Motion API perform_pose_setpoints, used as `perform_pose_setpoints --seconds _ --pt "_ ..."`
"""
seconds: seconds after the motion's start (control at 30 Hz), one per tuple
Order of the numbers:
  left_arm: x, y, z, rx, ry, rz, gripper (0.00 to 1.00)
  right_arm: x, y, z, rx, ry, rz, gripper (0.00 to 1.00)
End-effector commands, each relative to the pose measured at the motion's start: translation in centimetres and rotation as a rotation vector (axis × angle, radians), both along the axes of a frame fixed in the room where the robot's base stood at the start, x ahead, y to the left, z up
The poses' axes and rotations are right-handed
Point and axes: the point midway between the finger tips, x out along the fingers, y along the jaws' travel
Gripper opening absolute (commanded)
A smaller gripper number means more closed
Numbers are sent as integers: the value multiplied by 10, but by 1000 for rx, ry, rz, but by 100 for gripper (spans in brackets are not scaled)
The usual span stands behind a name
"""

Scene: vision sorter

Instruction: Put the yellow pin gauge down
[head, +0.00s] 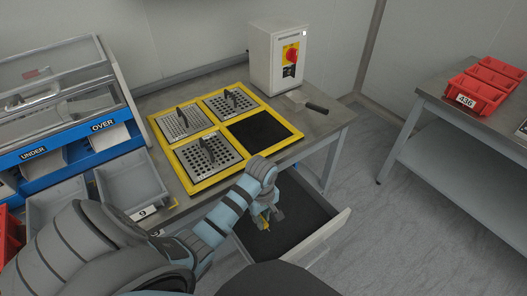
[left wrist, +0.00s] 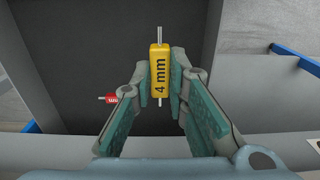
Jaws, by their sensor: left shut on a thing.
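The yellow pin gauge (left wrist: 160,72), marked 4 mm, has a thin metal pin out of each end. My left gripper (left wrist: 160,88) is shut on its yellow body. In the head view my left gripper (head: 267,216) is over the open drawer (head: 327,233) under the bench, and a bit of yellow shows at its fingers. The drawer has a dark floor (left wrist: 110,50). A small red pin gauge (left wrist: 112,98) shows left of my fingers in the left wrist view, over the dark floor. The gap between the yellow gauge and the floor is hard to judge. My right gripper is not in view.
On the bench, a yellow frame (head: 217,123) holds several perforated plates with handles and one dark empty square (head: 262,133). A white switch box (head: 277,62) stands behind. Grey bins (head: 132,184) are at left. Red bins (head: 478,95) sit on the right table.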

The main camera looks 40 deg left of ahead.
Motion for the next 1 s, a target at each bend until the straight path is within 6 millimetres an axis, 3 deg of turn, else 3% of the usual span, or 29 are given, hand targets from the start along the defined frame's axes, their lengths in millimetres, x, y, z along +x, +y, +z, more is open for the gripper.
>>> perform_pose_setpoints --seconds 0.03,0.1,0.5,0.87,0.9,1.0 --pt "-1 -1 -29 -2 4 1 0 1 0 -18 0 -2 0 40" --pt "-1 0 -52 -2 4 2 0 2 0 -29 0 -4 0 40" --pt "-1 0 -118 -1 1 2 0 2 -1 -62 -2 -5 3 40" --pt "-1 0 -120 -1 0 1 0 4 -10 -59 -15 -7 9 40" --pt "0 0 -120 0 0 1 21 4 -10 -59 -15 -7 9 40" --pt "0 0 -120 0 0 1 34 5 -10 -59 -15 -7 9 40"
